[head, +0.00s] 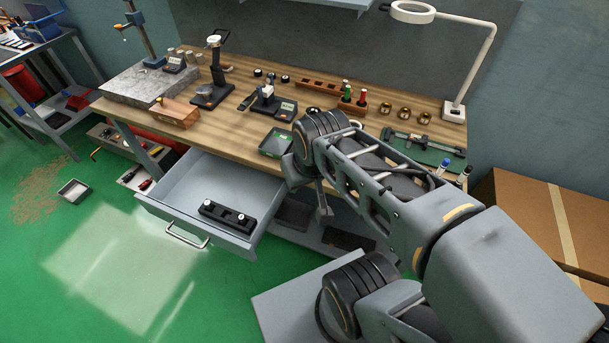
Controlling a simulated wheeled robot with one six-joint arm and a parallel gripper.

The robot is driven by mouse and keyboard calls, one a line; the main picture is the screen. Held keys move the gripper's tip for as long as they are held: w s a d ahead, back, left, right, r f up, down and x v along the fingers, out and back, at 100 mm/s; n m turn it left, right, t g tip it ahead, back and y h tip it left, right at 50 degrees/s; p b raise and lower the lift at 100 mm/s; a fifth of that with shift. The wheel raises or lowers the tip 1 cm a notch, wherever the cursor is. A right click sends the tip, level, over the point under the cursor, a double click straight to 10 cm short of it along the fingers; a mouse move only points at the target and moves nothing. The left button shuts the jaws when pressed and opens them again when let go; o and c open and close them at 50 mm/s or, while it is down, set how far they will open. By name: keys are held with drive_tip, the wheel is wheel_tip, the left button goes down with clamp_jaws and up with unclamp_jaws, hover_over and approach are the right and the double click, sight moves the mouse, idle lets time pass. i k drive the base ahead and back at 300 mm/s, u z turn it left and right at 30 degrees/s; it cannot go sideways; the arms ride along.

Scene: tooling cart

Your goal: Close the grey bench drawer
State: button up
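The grey bench drawer (185,213) is pulled out from under the front of the wooden workbench (225,140). A metal bar handle (187,236) is on its front panel. My gripper (322,214) is to the right of the drawer, in front of the bench edge, and appears apart from the drawer. My arm partly covers it, and its fingers are too small and hidden to tell whether they are open or shut.
The bench top holds a granite slab (135,84), gauges and a green tray (275,143) at the front edge. A lamp (470,65) stands at the back right. Cardboard boxes (535,215) are at the right. A small bin (73,191) is on the green floor, mostly clear before the drawer.

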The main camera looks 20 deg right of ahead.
sight(233, 188)
drive_tip(key=z, duration=0.05)
drive_tip(key=k, duration=0.95)
drive_tip(key=u, duration=0.7)
drive_tip(key=i, duration=0.75)
drive_tip(key=u, duration=1.5)
